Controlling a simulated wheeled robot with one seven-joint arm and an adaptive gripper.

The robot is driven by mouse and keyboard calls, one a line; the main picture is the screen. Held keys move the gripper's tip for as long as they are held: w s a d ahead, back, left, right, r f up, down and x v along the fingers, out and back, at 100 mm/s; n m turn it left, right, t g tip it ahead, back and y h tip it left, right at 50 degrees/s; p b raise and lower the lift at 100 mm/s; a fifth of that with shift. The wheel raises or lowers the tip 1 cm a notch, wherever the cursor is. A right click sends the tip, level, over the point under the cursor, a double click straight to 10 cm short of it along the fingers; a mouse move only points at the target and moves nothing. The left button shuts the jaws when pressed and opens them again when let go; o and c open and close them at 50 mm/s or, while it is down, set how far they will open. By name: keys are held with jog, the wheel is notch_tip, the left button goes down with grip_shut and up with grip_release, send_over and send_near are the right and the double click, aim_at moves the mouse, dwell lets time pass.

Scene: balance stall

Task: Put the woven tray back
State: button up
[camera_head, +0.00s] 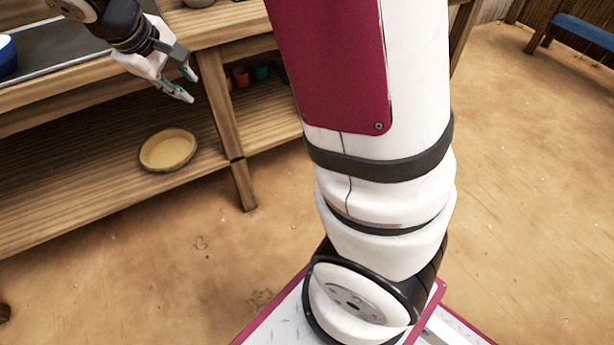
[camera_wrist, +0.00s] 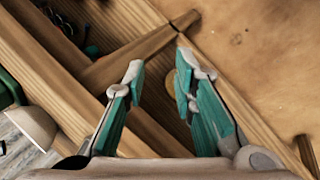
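A shallow round yellow-tan tray (camera_head: 168,151), which looks like the woven tray, lies on the lower wooden shelf in the head view. Its weave is too small to make out. My gripper (camera_head: 190,87) is open and empty, above the tray and near the front edge of the upper counter. In the wrist view, my gripper's teal-padded fingers (camera_wrist: 158,76) are spread apart. A small yellowish patch (camera_wrist: 171,82) shows beside the right finger and may be the tray's edge; most of it is hidden.
The upper counter (camera_head: 70,85) overhangs the lower shelf (camera_head: 60,195), with a wooden post (camera_head: 222,110) right of the tray. Several small coloured cups (camera_head: 250,74) stand on the shelf beyond the post. A blue bowl (camera_head: 7,56) is at far left. The shelf around the tray is clear.

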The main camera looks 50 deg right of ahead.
jog(key=s+r+m+g+y, duration=0.1)
jog(key=s+r, duration=0.2)
jog(key=s, duration=0.6)
jog(key=s+r+m+y, duration=0.1)
jog(key=s+r+m, duration=0.15)
jog(key=s, duration=0.55)
jog(key=s+a+g+y, duration=0.1)
jog(key=s+a, duration=0.3)
jog(key=s, duration=1.5)
jog(key=shift+a+f+m+y, duration=0.15)
jog(key=shift+f+m+y, duration=0.15)
jog(key=shift+y, duration=0.6)
jog(key=shift+r, duration=0.1)
notch_tip(320, 180, up, 32)
jog(key=t+p, duration=0.3)
jog(key=p, duration=2.7)
jog(key=shift+d+t, duration=0.3)
